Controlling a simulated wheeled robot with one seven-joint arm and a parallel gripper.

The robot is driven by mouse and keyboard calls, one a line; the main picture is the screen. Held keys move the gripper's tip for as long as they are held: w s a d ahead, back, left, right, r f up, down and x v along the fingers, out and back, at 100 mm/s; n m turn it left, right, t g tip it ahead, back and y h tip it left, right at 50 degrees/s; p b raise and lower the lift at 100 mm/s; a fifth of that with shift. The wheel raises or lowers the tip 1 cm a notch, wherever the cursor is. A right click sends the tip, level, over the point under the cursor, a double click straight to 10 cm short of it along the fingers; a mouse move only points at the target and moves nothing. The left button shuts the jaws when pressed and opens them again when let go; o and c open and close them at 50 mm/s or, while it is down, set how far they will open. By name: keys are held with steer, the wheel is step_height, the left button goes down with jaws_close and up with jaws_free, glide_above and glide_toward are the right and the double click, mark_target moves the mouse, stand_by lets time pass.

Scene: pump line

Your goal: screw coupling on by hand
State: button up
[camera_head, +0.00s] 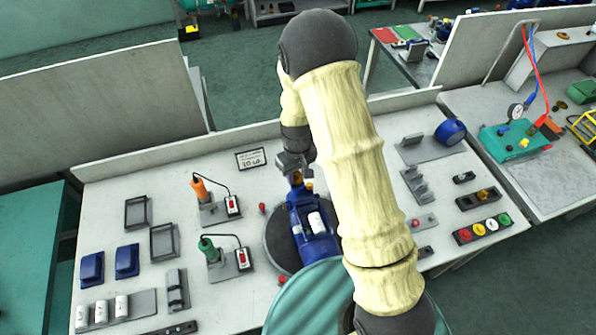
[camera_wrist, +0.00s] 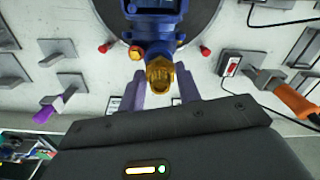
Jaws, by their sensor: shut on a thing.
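The blue pump (camera_head: 318,238) lies on a dark round plate (camera_head: 276,240) in the middle of the bench, under my arm. In the wrist view the pump's blue end (camera_wrist: 153,36) points toward my gripper. The brass coupling (camera_wrist: 160,77) sits at the end of the blue neck, between my two grey-purple fingers. My gripper (camera_wrist: 159,93) is shut on the coupling. In the head view my gripper (camera_head: 295,172) is at the far end of the pump, and the coupling is mostly hidden there. The thread under the coupling cannot be seen.
An orange-handled tool (camera_head: 200,189) and a green-handled tool (camera_head: 207,247) stand on holders to the left, with cables to switch boxes. Small red knobs surround the plate. A button box (camera_head: 480,229) and grey holders are at the right. A sign (camera_head: 251,159) lies behind.

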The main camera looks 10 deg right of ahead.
steer(key=shift+w+d+f, duration=0.1)
steer(key=shift+f, duration=0.5)
steer(key=shift+f+b, duration=0.2)
steer(key=shift+b, duration=0.25)
stand_by(0.9)
steer(key=o, duration=1.1)
steer(key=shift+r+p, duration=2.15)
steer(key=shift+r, duration=0.9)
